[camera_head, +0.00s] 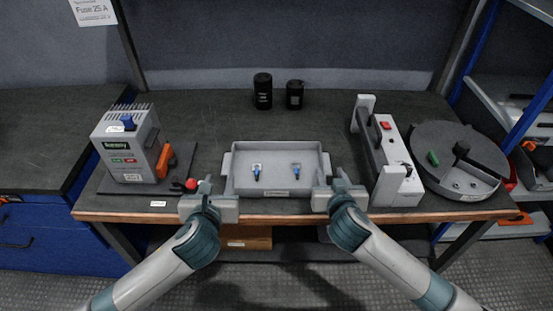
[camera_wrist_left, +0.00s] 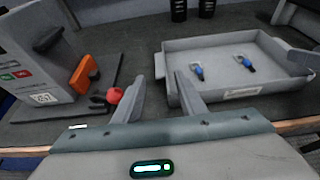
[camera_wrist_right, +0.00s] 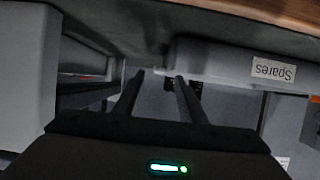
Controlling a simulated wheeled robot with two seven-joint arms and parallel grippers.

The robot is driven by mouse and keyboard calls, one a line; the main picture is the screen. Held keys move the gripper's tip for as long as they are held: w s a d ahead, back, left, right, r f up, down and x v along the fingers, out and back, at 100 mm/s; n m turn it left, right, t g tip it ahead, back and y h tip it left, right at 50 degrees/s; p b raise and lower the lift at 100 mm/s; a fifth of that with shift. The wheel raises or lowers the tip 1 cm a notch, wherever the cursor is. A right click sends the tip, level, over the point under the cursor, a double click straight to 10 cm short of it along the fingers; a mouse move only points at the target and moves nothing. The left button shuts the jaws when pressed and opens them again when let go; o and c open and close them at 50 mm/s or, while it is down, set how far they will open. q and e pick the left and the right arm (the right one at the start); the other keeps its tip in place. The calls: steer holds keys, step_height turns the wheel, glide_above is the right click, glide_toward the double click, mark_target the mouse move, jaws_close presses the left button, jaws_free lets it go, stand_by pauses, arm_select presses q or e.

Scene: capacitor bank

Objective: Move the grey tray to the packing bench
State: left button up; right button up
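The grey tray (camera_head: 276,188) sits level near the workbench's front edge, with two small blue-tipped parts (camera_head: 257,171) inside. It has a side tab at each end; its front label reads "Spares" in the right wrist view (camera_wrist_right: 215,62). My left gripper (camera_head: 207,183) is left of the tray, open and empty; in the left wrist view (camera_wrist_left: 162,85) its right finger is close to the tray's left end. My right gripper (camera_head: 338,182) is at the tray's right end. In the right wrist view (camera_wrist_right: 155,78) its fingers are apart, with the tray's edge near the tips; contact is unclear.
A grey fixture with a long handle (camera_head: 398,180) and a round grey dish (camera_head: 455,160) stand right. Two black cylinders (camera_head: 263,90) stand behind. A dark-topped blue bench (camera_head: 50,130) is at far left.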

steer(key=shift+v, duration=2.35)
arm_select(q)
steer(key=shift+s, duration=0.1)
arm_select(e)
steer(key=shift+s, duration=0.1)
